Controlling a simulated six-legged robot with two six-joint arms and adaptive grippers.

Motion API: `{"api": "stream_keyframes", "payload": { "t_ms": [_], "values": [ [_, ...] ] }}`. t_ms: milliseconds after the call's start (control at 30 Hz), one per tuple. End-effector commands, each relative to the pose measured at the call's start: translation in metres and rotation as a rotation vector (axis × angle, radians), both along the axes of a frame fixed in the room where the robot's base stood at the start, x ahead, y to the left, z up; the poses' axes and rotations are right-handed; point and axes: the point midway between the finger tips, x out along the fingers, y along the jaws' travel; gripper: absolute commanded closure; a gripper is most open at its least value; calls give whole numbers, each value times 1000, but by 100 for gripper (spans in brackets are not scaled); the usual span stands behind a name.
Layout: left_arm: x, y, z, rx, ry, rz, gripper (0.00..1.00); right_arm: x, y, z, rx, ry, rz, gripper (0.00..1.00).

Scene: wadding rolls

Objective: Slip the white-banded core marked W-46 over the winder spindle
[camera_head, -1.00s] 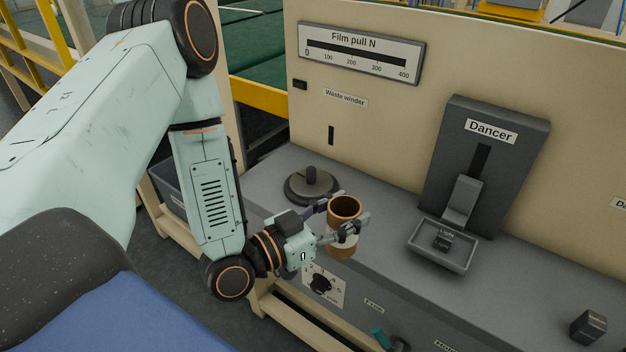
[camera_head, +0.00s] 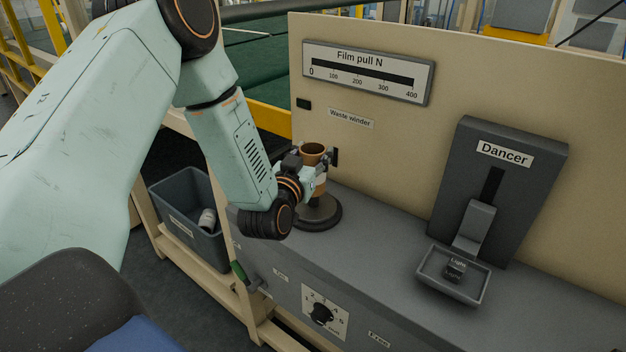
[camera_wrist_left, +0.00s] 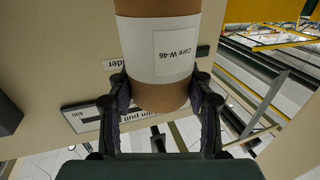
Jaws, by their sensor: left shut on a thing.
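The brown cardboard core (camera_head: 313,150) with a white band stands upright in my left gripper (camera_head: 320,168) in the head view. The left wrist view shows its band (camera_wrist_left: 170,50) reading "Core W-46", with the fingers of my left gripper (camera_wrist_left: 160,98) shut on either side of it. The dark round base of the winder spindle (camera_head: 327,214) is directly below the core. The spindle's post is hidden behind the core and gripper, so I cannot tell whether the core is around it or above it. My right gripper is not in view.
The tan panel (camera_head: 400,140) rises close behind the core. The Dancer unit (camera_head: 455,190) and its small tray (camera_head: 427,268) stand to the right, with clear grey bench top between. A grey bin (camera_head: 170,196) holding a white-banded roll (camera_head: 207,220) sits lower left.

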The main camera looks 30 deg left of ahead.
Motion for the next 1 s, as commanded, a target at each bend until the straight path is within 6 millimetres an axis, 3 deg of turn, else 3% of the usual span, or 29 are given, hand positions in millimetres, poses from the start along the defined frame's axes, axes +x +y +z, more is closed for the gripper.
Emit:
{"api": "stream_keyframes", "payload": {
  "t_ms": [167, 400, 867, 900, 1000],
  "values": [
    [2, -1, -12, 1, -2, -2, 81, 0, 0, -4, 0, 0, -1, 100],
    [3, -1, -43, 1, -1, -2, 81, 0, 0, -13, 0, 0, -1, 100],
    [2, -1, -49, 0, -2, -2, 81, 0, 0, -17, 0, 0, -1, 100],
    [2, -1, -48, 0, -2, -2, 46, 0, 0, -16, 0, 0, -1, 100],
    [2, -1, -48, 0, -2, -2, 37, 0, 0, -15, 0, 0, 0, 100]
  ]
}}
